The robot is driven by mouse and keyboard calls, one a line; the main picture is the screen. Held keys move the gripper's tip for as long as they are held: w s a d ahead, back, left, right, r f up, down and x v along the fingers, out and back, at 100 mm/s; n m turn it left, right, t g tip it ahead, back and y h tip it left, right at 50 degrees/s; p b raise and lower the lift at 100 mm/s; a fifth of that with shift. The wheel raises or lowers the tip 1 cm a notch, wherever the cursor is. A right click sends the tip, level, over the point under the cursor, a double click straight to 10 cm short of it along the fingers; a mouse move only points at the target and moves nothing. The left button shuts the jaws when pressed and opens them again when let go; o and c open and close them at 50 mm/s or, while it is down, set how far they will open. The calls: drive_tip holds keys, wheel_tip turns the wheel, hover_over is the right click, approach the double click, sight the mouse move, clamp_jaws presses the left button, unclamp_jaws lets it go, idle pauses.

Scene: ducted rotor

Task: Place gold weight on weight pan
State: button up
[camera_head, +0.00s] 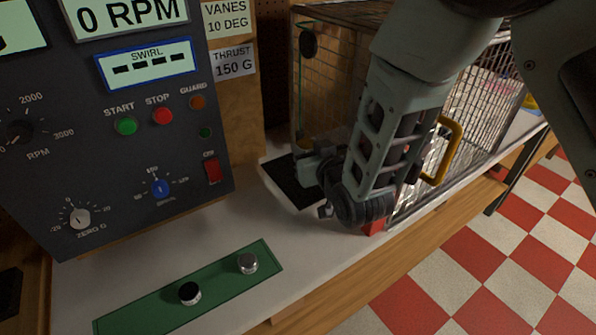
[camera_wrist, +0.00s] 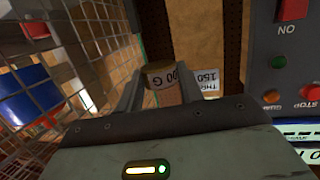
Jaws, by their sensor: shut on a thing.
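In the head view my gripper is beside the control panel, in front of the wire cage, and the arm hides the weight. A white tray with a black top (camera_head: 293,182) lies just left of my gripper; I cannot tell whether it is the weight pan. No other surface is clearly recognisable as the pan.
A green mat (camera_head: 130,321) at the bench front holds a silver weight (camera_head: 247,263) and a dark-topped weight (camera_head: 190,293). The control panel (camera_head: 110,170) stands at left. The wire cage (camera_head: 330,80) stands behind my arm. The white bench top (camera_head: 300,245) between mat and arm is clear.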

drive_tip(key=shift+f+p, duration=1.2)
drive_tip(key=shift+f, duration=3.75)
drive_tip(key=shift+f, duration=0.15)
drive_tip(key=o, duration=1)
